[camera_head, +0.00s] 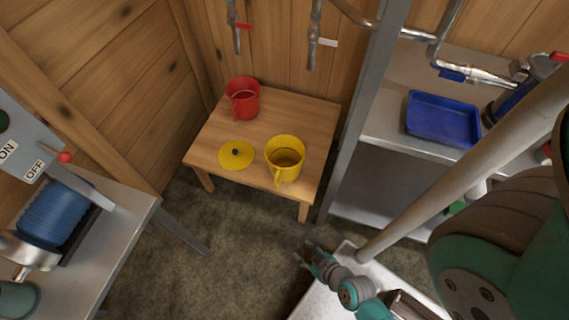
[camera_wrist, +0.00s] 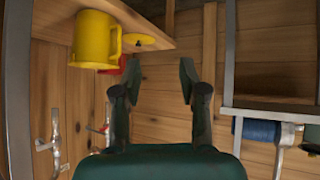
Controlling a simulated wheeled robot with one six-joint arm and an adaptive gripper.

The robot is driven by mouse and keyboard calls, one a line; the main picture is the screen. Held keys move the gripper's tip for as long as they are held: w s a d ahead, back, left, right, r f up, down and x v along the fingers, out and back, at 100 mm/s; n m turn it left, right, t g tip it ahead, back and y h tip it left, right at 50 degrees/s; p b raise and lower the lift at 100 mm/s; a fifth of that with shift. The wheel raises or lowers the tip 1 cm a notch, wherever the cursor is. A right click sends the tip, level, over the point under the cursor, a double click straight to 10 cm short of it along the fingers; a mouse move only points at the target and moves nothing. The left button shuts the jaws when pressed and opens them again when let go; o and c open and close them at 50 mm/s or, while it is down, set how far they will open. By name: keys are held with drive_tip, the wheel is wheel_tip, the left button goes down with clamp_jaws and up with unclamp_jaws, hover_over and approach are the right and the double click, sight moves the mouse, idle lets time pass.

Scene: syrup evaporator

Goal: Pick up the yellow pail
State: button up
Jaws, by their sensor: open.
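The yellow pail (camera_head: 285,153) stands upright at the front right of a small wooden table (camera_head: 214,148), with its handle toward the front. In the wrist view, which is turned over, the yellow pail (camera_wrist: 90,40) is at the upper left, its handle on its right side. A yellow lid (camera_head: 236,155) with a dark knob lies left of the pail. My gripper (camera_head: 311,256) is apart from the pail, out in front of the table. In the wrist view my gripper (camera_wrist: 161,75) has its fingers spread, with nothing between them.
A red pail (camera_head: 242,104) stands at the table's back left. Pipes with valves hang on the wall behind. A grey post (camera_head: 361,110) and shelves with a blue tray (camera_head: 441,118) are right of the table. A metal bench (camera_head: 128,210) is at left. Bare floor lies in front.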

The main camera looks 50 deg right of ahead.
drive_tip(key=w+d+f+n+y, duration=0.1)
drive_tip(key=w+d+f+y, duration=0.1)
drive_tip(key=w+d+f, duration=0.6)
drive_tip(key=w+d+n+t+y, duration=0.2)
drive_tip(key=w+d+t, duration=0.2)
drive_tip(key=w+d, duration=0.6)
drive_tip(key=shift+d+x, duration=0.2)
drive_tip(key=shift+x, duration=2.2)
drive_tip(key=shift+d+x, duration=0.15)
drive_tip(key=shift+x, duration=2.2)
drive_tip(key=shift+f, duration=0.1)
clamp_jaws()
